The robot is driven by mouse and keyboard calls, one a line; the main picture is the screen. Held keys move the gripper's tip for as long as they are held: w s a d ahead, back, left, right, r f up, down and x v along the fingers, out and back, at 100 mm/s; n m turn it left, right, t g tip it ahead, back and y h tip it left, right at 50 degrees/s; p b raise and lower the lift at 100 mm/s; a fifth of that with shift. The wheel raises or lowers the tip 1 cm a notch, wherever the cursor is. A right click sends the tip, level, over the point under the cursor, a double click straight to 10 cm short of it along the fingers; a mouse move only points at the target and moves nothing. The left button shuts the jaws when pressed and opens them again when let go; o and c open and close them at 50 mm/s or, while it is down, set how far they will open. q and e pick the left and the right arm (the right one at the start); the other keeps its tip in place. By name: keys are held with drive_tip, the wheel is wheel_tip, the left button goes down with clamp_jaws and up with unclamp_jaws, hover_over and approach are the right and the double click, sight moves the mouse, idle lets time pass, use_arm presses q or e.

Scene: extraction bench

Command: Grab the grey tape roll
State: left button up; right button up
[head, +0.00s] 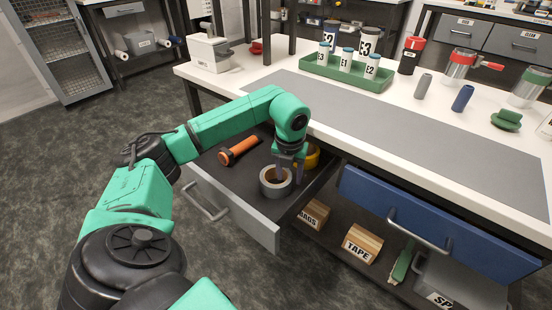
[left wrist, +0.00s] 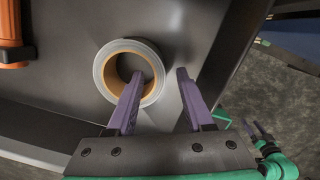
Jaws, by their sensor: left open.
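The grey tape roll (head: 275,189) lies flat in the open drawer (head: 232,203), its tan core facing up. In the left wrist view the tape roll (left wrist: 104,74) is just beyond the fingers, toward the left one. My left gripper (head: 290,176) is above the drawer, close over the roll.
An orange-handled tool (head: 238,150) lies at the drawer's left, and a yellow roll (head: 312,157) sits behind the gripper. The bench top (head: 400,140) overhangs the drawer's back. A blue drawer (head: 425,215) is to the right, with boxes on the shelf below.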

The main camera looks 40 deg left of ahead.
use_arm(q)
drive_tip(key=shift+w+a+f, duration=0.1)
drive_tip(key=shift+w+f, duration=0.1)
drive_tip(key=shift+f, duration=1.05)
drive_tip(key=shift+r, duration=0.1)
clamp_jaws()
